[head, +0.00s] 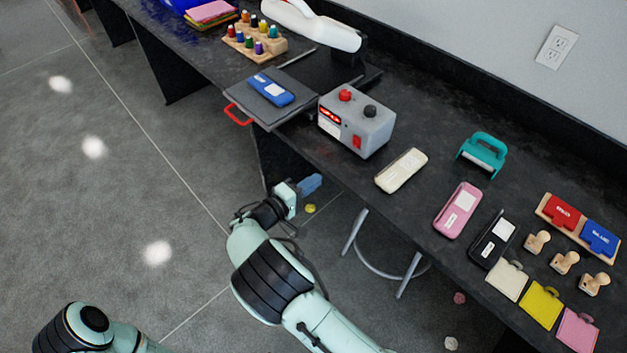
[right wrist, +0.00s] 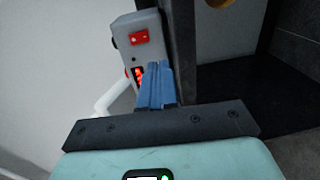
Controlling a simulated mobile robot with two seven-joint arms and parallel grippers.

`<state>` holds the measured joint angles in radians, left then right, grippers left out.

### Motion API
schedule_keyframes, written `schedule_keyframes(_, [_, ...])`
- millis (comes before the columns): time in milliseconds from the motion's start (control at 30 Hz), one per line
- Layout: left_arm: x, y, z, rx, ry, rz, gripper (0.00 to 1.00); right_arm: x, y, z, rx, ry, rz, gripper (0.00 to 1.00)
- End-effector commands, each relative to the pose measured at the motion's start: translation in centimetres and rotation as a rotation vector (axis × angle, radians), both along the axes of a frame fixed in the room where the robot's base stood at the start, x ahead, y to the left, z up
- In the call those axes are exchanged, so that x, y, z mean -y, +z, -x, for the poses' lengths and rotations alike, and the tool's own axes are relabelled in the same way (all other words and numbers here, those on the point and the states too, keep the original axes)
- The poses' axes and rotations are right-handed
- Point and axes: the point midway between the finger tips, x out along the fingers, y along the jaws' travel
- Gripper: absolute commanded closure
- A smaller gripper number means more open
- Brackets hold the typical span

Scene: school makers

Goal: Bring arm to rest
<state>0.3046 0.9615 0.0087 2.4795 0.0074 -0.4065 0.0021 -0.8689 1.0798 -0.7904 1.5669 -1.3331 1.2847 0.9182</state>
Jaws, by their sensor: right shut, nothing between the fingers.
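My right gripper (head: 310,185) is beside the front edge of the black bench, over the floor, with its blue fingers together and nothing between them. In the right wrist view the closed blue fingers (right wrist: 154,85) point toward the grey box with a red switch. My left arm (head: 90,330) shows only in part at the bottom left of the head view; its gripper is out of the picture.
The bench (head: 415,140) carries a grey control box (head: 365,125), a dark board (head: 255,108) with a red handle and blue case, and several pouches and stamps. A stool (head: 385,265) stands below. Open floor (head: 90,200) lies left.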

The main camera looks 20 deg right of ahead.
Motion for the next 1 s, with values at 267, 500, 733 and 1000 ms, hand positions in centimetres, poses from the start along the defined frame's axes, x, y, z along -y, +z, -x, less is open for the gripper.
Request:
schedule_keyframes(267, [0.0,0.0,0.0,0.000,0.000,0.000,0.57,0.1,0.0,0.0,-0.001,-0.001,-0.001,1.00])
schedule_keyframes(500, [0.0,0.9,-0.1,-0.001,0.000,0.000,0.57,3.4,-6.5,3.2,-0.207,-0.078,-0.145,1.00])
schedule_keyframes(733, [0.0,2.8,-0.2,-0.004,-0.003,0.002,0.57,6.2,-19.1,14.6,-0.588,-0.252,-0.583,1.00])
schedule_keyframes(1000, [0.0,6.3,-0.8,-0.006,-0.006,0.004,0.57,-1.5,-25.5,30.9,-0.702,-0.503,-1.384,1.00])
